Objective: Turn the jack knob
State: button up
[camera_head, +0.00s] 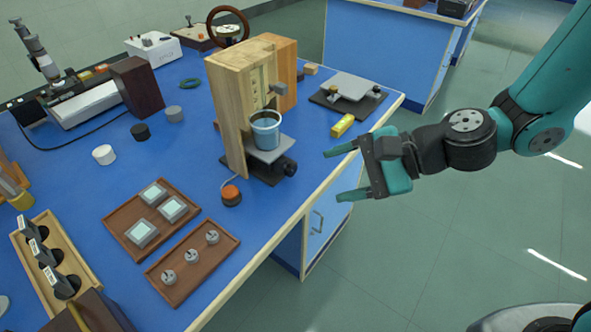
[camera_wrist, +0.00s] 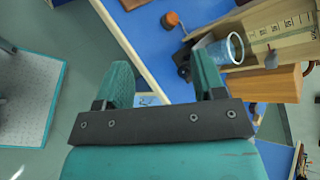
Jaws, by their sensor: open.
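A small jack (camera_head: 262,172) with a grey top plate stands at the foot of a wooden stand on the blue bench. Its black knob (camera_head: 290,168) faces right, towards my gripper. A blue cup (camera_head: 265,131) is on the plate; the cup (camera_wrist: 230,48) also shows in the wrist view. My teal gripper (camera_head: 335,175) is open and empty, to the right of the knob and apart from it, past the bench edge. In the wrist view my gripper (camera_wrist: 165,78) has its fingers spread. Dark parts of the jack (camera_wrist: 184,62) show there between the cup and the bench edge, partly hidden.
The wooden stand (camera_head: 228,118) rises behind the jack. An orange-topped black button (camera_head: 231,195) sits in front. A yellow block (camera_head: 342,126) and a low device with a grey plate (camera_head: 350,86) lie behind, right. Wooden trays (camera_head: 220,240) fill the front. Open floor lies right.

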jog(key=w+d+f+m+t, duration=0.2)
jog(key=w+f+m+t, duration=0.25)
jog(key=m, duration=0.45)
jog(key=m+t+h+b, duration=0.1)
jog(key=m+t+b, duration=0.1)
jog(key=m+b, duration=0.65)
send_near(293, 171)
jog(key=shift+n, duration=0.75)
jog(key=p+x, duration=0.1)
jog(key=x, duration=0.8)
jog(key=shift+w+a+p, duration=0.1)
jog(key=shift+a+p, duration=0.05)
jog(key=shift+p, duration=0.25)
jog(key=shift+f, duration=0.1)
jog(key=c, duration=0.9)
jog(key=shift+a+n+t+h+p, duration=0.1)
jog(key=shift+n+t+h+p, duration=0.4)
jog(key=shift+n+p, duration=0.15)
jog(key=shift+n+t+h, duration=0.3)
jog(key=shift+n+t, duration=0.25)
jog(key=shift+n, duration=0.4)
